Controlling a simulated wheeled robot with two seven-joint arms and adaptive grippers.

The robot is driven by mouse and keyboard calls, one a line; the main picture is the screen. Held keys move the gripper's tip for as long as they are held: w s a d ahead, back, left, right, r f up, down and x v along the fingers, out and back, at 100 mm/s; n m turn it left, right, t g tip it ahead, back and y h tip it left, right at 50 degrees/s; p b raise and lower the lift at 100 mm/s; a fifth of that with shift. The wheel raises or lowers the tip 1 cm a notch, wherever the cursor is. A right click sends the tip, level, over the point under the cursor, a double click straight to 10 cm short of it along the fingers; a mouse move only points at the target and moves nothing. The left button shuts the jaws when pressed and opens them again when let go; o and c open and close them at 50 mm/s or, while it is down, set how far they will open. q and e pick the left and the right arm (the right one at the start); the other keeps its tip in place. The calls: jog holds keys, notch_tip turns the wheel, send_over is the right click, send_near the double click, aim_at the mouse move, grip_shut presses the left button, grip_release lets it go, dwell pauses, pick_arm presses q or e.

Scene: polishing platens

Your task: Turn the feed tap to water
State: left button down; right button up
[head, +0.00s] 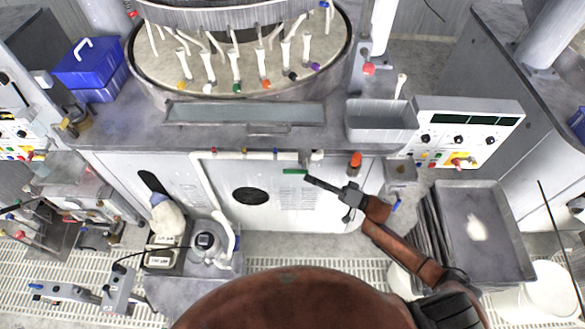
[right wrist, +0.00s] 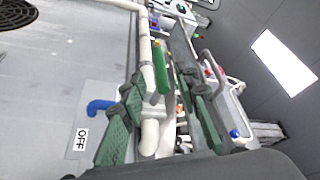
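The feed tap's green handle (head: 294,171) sits at the lower front of the polishing machine, by the end of a white pipe (head: 203,185). In the right wrist view a green bar (right wrist: 160,66), apparently that handle, lies between the fingertips, beside the white pipe. My right gripper (head: 309,181) reaches in from the right with its tips close to the handle. It also shows in the right wrist view (right wrist: 165,80), with its green-padded fingers apart; contact with the handle cannot be told. My left gripper is not in view.
A blue hooked handle (right wrist: 100,106) is beside an OFF label (right wrist: 81,140), left of my fingers. An orange knob (head: 355,160) stands just right of the tap. A control panel (head: 468,135) and grey tray (head: 487,230) are at right. The platen (head: 165,72) is above.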

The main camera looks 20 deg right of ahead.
aim_at(293, 171)
jog(key=x, duration=0.7)
jog(key=shift+w+a, duration=0.15)
jog(key=shift+a, duration=0.1)
jog(key=shift+c, duration=0.3)
grip_shut()
